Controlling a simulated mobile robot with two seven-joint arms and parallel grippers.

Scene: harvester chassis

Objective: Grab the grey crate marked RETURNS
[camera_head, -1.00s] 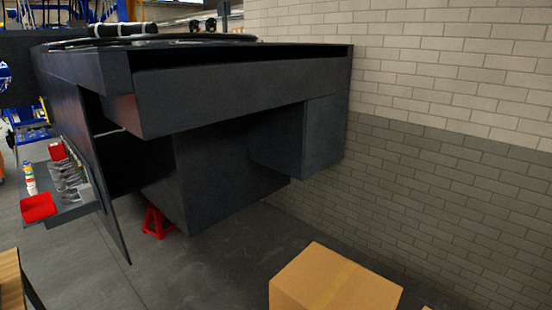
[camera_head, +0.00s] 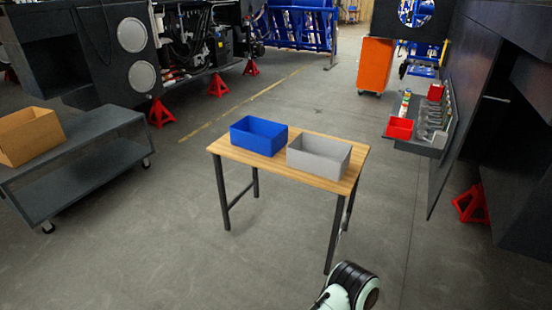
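A grey crate (camera_head: 318,168) stands upright on the right part of a small wooden-topped table (camera_head: 232,152), in the middle of the head view. It is open at the top, and I cannot make out any marking on it. A blue crate (camera_head: 256,137) stands to its left on the same table. A rounded black and pale green part of my own body shows at the bottom edge, apart from the table. Neither of my grippers is in view.
A grey cart (camera_head: 75,170) with a cardboard box (camera_head: 30,135) stands at the left. An orange cabinet (camera_head: 375,64) stands behind. Red jack stands (camera_head: 160,113) and dark machine panels flank the area. The grey floor around the table is clear.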

